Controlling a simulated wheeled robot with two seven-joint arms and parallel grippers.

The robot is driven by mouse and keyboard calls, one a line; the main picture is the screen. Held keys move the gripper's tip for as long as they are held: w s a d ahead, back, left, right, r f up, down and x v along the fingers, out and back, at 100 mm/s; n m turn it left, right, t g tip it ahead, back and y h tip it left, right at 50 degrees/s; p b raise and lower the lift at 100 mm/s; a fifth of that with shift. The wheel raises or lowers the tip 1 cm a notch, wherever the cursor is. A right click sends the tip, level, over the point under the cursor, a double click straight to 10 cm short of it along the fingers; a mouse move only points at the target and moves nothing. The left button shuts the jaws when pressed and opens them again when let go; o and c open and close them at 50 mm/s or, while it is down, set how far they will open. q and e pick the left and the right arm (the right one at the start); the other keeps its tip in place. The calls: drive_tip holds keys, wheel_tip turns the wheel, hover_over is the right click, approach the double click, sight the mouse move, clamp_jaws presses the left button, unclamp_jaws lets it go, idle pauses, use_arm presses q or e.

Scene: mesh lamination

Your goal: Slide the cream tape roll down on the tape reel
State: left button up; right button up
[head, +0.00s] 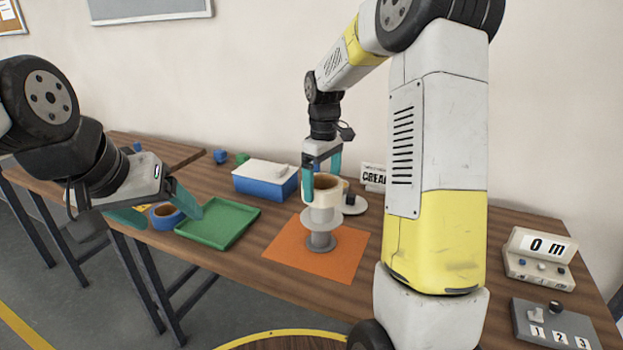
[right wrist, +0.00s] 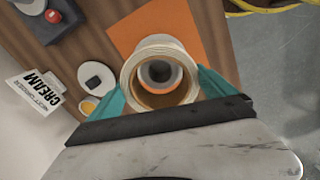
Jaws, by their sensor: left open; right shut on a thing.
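The cream tape roll (head: 322,194) is held upright between the teal fingers of my right gripper (head: 321,180). In the right wrist view the roll (right wrist: 135,72) is a wide ring with a finger on each side. The grey tape reel (head: 320,242) stands on the orange mat (head: 284,248), directly under the roll. Through the roll's opening the reel's round grey top (right wrist: 159,72) shows, roughly centred. I cannot tell how far the spindle reaches into the roll. My left gripper (head: 158,211) is open and empty at the left, over the table's front edge.
A green tray (head: 240,209) and a blue roll (head: 165,218) lie left of the mat. A blue box with a white lid (head: 266,184) and a CREAM sign (head: 372,177) stand behind. A display box (head: 540,262) and a numbered button panel (head: 528,316) are at right.

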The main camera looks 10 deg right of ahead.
drive_tip(key=shift+f, duration=2.95)
drive_tip(key=o, duration=1.1)
drive_tip(key=shift+c, duration=0.2)
drive_tip(key=r, duration=0.8)
drive_tip(key=shift+s+r, duration=0.2)
drive_tip(key=s+a+r+m+t+y, duration=0.1)
drive_tip(key=s+r+m+t, duration=0.2)
drive_tip(key=s, duration=0.9)
drive_tip(key=s+a+r+m+t+y, duration=0.1)
drive_tip(key=s+r+m+t, duration=0.2)
drive_tip(key=s+r, duration=0.3)
drive_tip(key=s+m, duration=0.1)
drive_tip(key=s, duration=0.4)
drive_tip(key=shift+s+m, duration=0.4)
